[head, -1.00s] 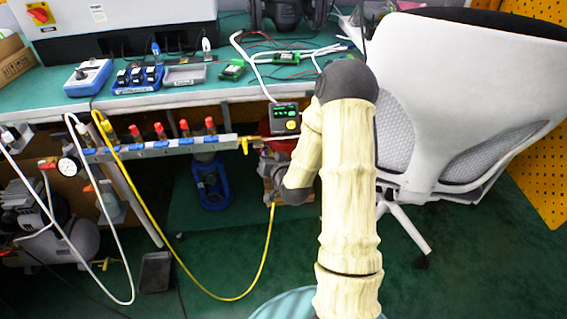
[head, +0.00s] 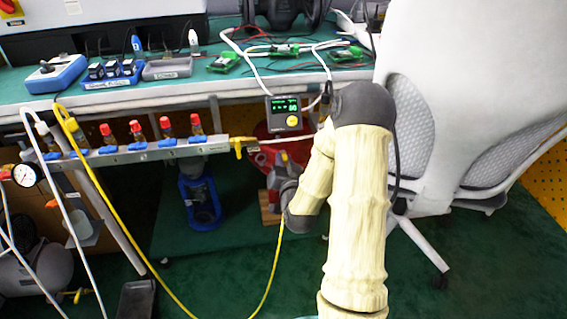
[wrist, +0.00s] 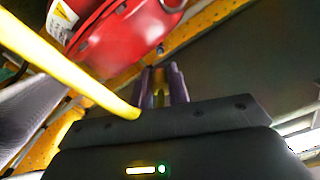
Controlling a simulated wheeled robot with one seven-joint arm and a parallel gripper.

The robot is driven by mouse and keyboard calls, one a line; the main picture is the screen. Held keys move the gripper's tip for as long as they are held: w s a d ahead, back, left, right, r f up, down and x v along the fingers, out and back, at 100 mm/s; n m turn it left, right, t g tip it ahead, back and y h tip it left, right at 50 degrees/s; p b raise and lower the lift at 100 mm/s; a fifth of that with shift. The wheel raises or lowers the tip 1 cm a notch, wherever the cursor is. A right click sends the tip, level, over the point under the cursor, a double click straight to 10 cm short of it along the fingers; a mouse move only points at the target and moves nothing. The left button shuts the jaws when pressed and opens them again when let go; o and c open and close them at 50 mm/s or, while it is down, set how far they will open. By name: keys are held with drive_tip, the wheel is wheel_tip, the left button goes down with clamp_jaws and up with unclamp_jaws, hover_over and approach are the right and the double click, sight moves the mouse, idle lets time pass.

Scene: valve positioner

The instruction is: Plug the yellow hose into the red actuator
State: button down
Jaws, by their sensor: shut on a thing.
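The yellow hose (head: 110,213) runs from the left end of the blue-and-grey manifold (head: 135,153), hangs in a loop, and rises to my gripper (head: 278,178). The red actuator (head: 298,150) is partly hidden behind my arm in the head view. In the wrist view, my gripper (wrist: 164,82) is shut with a yellow piece between its fingers. The hose (wrist: 65,62) crosses the left side of that view. The red actuator (wrist: 125,42) is just beyond the fingers, up and left. The hose end and actuator port cannot be made out.
A small display box (head: 284,114) hangs at the bench edge above the actuator. A white office chair (head: 460,110) stands close to the right of my arm. A blue device (head: 200,197) stands under the bench (head: 130,103). White hoses (head: 62,215) hang at the left.

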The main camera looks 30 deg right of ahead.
sight(278, 140)
drive_tip(key=shift+w, duration=0.15)
drive_tip(key=shift+p+x, duration=0.55)
drive_tip(key=shift+x, duration=2)
drive_tip(key=shift+d, duration=0.15)
drive_tip(key=shift+w, duration=0.25)
idle(0.3)
drive_tip(key=shift+w+d, duration=0.1)
drive_tip(key=shift+w, duration=0.4)
idle(0.4)
